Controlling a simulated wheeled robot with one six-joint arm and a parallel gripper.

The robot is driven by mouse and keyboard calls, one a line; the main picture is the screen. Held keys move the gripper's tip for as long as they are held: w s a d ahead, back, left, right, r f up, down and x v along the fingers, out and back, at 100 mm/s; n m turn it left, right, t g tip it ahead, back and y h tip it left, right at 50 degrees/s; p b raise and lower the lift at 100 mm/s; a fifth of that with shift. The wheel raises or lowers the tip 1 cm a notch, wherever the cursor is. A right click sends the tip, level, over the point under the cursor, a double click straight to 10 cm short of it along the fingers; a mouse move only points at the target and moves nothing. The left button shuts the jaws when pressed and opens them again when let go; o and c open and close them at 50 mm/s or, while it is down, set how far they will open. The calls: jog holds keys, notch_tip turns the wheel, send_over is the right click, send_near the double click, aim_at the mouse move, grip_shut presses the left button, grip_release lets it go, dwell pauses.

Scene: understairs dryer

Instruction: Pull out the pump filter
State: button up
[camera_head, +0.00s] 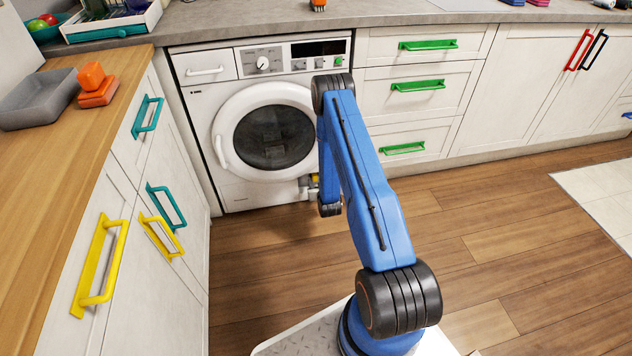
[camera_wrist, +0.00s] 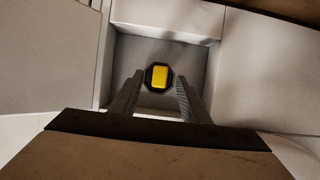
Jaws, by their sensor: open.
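The pump filter (camera_wrist: 159,76) shows in the wrist view as a yellow grip on a dark, roughly round base, inside a square recess (camera_wrist: 205,58). It sits in the recess. My gripper (camera_wrist: 160,82) is open, its two fingers reaching into the recess with one tip to each side of the yellow grip. Small gaps show between the fingertips and the filter. In the head view, the washing machine (camera_head: 222,185) stands under the counter, and my arm hides most of its lower right corner, where my gripper is.
The recess walls stand close around my fingers. The machine's round door (camera_head: 228,110) is shut above. Cabinets with yellow (camera_head: 91,270) and teal handles flank the left, and drawers with green handles (camera_head: 402,148) the right. Open wooden floor (camera_head: 260,260) lies in front.

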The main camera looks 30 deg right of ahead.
jog(key=shift+x, duration=1.2)
grip_shut()
